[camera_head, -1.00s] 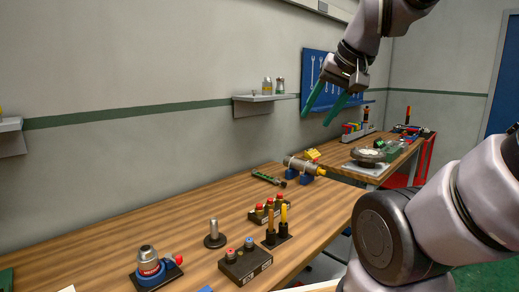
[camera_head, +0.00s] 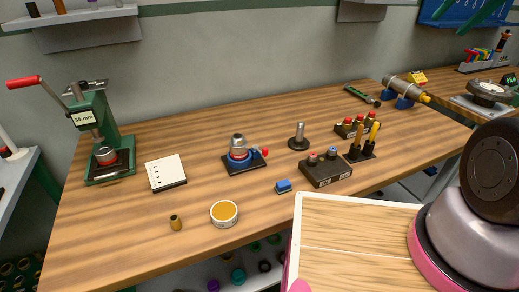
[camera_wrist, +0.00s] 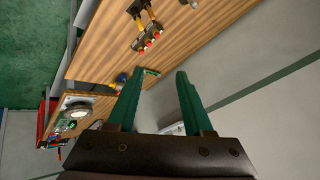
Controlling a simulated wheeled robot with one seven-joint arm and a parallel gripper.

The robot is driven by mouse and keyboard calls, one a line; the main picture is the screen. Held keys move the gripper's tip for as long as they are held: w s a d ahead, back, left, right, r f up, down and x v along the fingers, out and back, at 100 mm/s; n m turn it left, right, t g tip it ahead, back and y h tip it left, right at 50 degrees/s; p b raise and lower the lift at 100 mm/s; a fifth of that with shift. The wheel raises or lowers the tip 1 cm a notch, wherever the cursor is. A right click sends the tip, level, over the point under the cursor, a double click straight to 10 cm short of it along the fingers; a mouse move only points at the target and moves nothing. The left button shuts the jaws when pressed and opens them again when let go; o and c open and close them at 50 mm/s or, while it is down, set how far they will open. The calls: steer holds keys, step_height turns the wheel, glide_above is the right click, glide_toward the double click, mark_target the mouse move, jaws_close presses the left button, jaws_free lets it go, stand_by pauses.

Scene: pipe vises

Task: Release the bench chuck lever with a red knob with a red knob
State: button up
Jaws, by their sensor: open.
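The bench chuck (camera_head: 240,148) stands on a dark base in the middle of the bench in the head view. I cannot make out the chuck in the wrist view.
A green press with a red-handled lever (camera_head: 22,82) stands at the left. A notepad (camera_head: 165,172), round tin (camera_head: 224,212), blue block (camera_head: 283,186), button box (camera_head: 326,170), metal post (camera_head: 299,138) and screwdriver stand (camera_head: 361,152) surround the chuck. Bare wood lies in front of it.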

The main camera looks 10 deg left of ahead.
steer(key=c, duration=0.5)
steer(key=shift+w+a+n, duration=0.15)
steer(key=shift+a+n, duration=0.05)
steer(key=shift+n, duration=0.1)
jaws_close()
steer(key=w+a+f+n+g+h, duration=0.1)
steer(key=w+a+f+n+g, duration=0.15)
steer(key=a+n, duration=0.35)
steer(key=w+a+f+n+g, duration=0.1)
steer(key=w+a+f+n, duration=0.25)
steer(key=a+n, duration=0.2)
steer(key=w+a+f+n+g+h, duration=0.1)
steer(key=w+a+f+n, duration=0.3)
steer(key=a, duration=0.3)
steer(key=s+a+f+n, duration=0.5)
steer(key=a+f+n, duration=0.3)
steer(key=a+f, duration=0.1)
steer(key=s+a+f+n+h, duration=0.1)
steer(key=s+a+f+n, duration=0.3)
steer(key=a+f+n, duration=0.4)
steer(key=a+f, duration=0.1)
steer(key=a, duration=0.3)
steer(key=shift+s+a+f+n+h, duration=0.2)
steer(key=shift+s+f+n+h, duration=0.1)
steer(key=shift+s+f+n, duration=0.05)
steer(key=shift+g, duration=0.25)
